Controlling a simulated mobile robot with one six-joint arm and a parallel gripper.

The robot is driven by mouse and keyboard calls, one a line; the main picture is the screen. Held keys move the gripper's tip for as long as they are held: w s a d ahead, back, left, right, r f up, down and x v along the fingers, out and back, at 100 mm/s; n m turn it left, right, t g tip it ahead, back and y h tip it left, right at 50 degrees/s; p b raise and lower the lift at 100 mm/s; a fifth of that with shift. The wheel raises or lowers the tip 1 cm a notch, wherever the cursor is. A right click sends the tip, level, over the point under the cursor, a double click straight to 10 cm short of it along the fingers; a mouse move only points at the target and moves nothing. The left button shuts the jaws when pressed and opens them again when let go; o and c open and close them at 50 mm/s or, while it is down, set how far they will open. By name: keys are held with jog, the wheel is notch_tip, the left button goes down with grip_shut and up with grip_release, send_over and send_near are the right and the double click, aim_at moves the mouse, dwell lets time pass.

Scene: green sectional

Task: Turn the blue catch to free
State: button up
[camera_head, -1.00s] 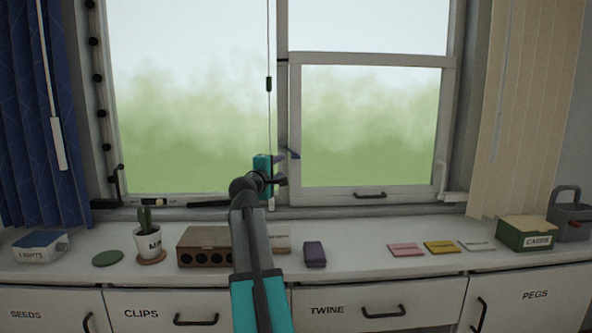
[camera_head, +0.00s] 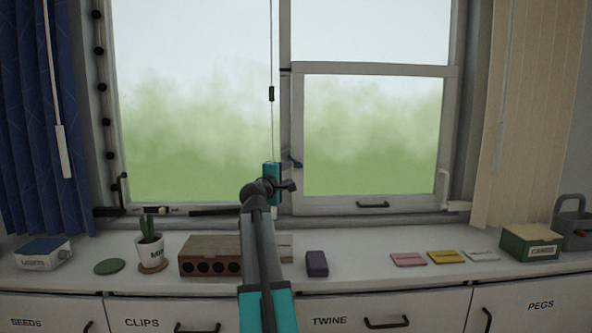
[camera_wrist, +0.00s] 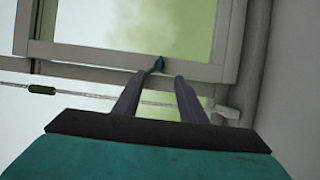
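The blue catch (camera_head: 291,163) is a small dark-blue lever on the window's upright middle bar, at the left edge of the right-hand sash. In the wrist view the catch (camera_wrist: 157,66) shows just beyond the gap between my two fingertips. My gripper (camera_head: 289,186) is teal with dark fingers and appears a little below the catch in the head view. In the wrist view my gripper (camera_wrist: 158,78) is open, with nothing between its fingers. I cannot tell whether a fingertip touches the catch.
A cord with a dark toggle (camera_head: 271,93) hangs left of the middle bar, close to my gripper. The right sash has a black handle (camera_head: 373,205). On the counter below stand a cactus pot (camera_head: 149,250), a wooden block (camera_head: 212,256) and a purple item (camera_head: 317,263).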

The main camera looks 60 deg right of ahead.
aim_at(298, 167)
jog(key=shift+x, duration=5.35)
jog(key=shift+c, duration=0.3)
